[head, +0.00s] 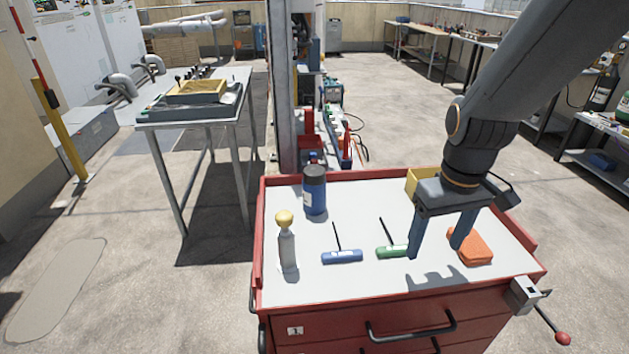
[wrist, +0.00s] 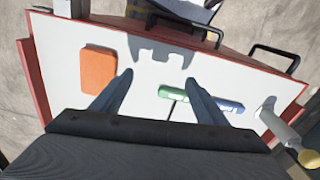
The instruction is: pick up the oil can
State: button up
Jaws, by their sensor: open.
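Two upright containers stand on the white top of the red tool cart (head: 350,293): a blue canister (head: 314,192) with a dark lid and pale label, and a slim grey bottle (head: 287,248) with a yellow ball-shaped top. I cannot tell for certain which is the oil can. The bottle also shows at the right of the wrist view (wrist: 279,127); the canister does not show there. My gripper (head: 435,250) is open and empty, pointing down over the cart's right half, well right of both containers. In the wrist view its fingers (wrist: 158,79) straddle bare top.
A green-handled tool (head: 391,252) lies just left of my fingers, a blue-handled tool (head: 342,257) farther left, an orange block (head: 470,246) to the right. A yellow bin (head: 420,182) is behind my gripper. A vise (head: 525,294) is on the front right corner.

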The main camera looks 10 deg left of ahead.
aim_at(316, 169)
jog(key=w+a+r+n+p, duration=0.1)
jog(key=w+a+r+n, duration=0.1)
jog(key=w+a+n, duration=0.3)
jog(key=w+a+r+n+p, duration=0.1)
jog(key=w+a+r+n, duration=0.1)
jog(key=w+a+n, duration=0.4)
jog(key=w+a+r+n+p, duration=0.2)
jog(key=w+a+n, duration=0.3)
jog(key=a, duration=0.9)
jog(key=shift+w+r+n+g, duration=0.15)
jog(key=shift+w+n, duration=0.05)
jog(key=shift+n, duration=0.6)
jog(key=shift+w+r+n+g, duration=0.1)
jog(key=shift+w+n+g, duration=0.1)
jog(key=shift+n, duration=0.6)
jog(key=shift+a+f, duration=0.15)
jog(key=shift+a, duration=0.1)
jog(key=shift+f, duration=0.25)
jog(key=f+p, duration=0.1)
jog(key=f, duration=0.1)
jog(key=f+p, duration=0.2)
jog(key=f, duration=0.1)
jog(key=shift+s+a+f, duration=0.2)
jog(key=shift+s+f, duration=0.05)
jog(key=shift+f, duration=0.75)
jog(key=shift+c, duration=0.2)
